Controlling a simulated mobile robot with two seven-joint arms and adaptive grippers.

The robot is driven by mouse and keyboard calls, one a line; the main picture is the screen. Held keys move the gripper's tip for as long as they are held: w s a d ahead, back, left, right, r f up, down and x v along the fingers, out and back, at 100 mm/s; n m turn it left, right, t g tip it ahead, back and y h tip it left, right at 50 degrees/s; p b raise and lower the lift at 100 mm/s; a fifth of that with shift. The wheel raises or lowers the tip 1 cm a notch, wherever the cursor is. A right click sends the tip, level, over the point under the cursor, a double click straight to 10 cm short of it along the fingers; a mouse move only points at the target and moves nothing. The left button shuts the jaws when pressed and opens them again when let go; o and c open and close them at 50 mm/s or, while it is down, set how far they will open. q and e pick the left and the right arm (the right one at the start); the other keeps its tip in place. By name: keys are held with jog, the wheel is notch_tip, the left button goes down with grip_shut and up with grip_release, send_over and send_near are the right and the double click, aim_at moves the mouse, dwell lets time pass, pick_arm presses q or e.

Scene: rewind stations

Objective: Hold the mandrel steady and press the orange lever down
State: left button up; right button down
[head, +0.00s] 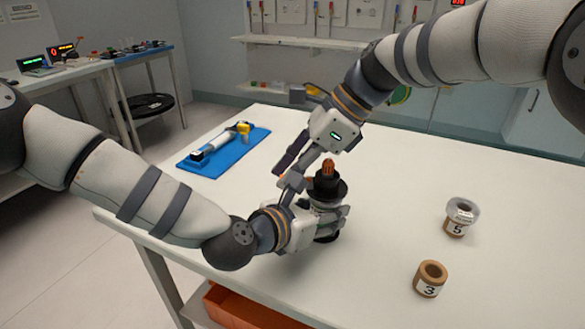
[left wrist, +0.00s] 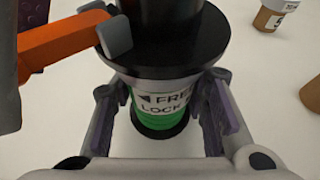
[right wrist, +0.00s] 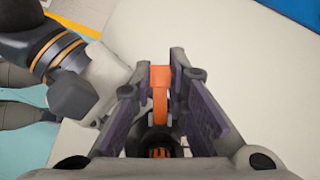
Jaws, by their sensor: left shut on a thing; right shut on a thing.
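The mandrel (head: 328,188) stands upright on the white table, with a black flange and a copper-coloured top. In the left wrist view its body (left wrist: 165,98) has a FREE/LOCK label and a green band. My left gripper (head: 326,213) is shut around this body below the flange. The orange lever (left wrist: 60,46) sticks out sideways near the flange in the left wrist view. My right gripper (right wrist: 160,78) is shut on the lever, which shows between its fingers in the right wrist view. In the head view my right gripper (head: 288,187) partly hides the lever.
A cardboard core marked 3 (head: 430,279) and a wrapped core marked 5 (head: 460,216) stand to the right. A blue mat (head: 222,152) with a tool on it lies at the back left. An orange bin (head: 245,308) is below the table. The right table area is mostly clear.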

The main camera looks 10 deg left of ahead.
jog(key=shift+a+f+h, duration=0.15)
jog(key=shift+f+h, duration=0.05)
jog(key=shift+h, duration=0.4)
jog(key=c, duration=1.6)
grip_release()
jog(key=shift+o, duration=0.2)
jog(key=shift+r, duration=0.15)
jog(key=v, duration=0.8)
pick_arm(q)
jog(key=o, duration=1.4)
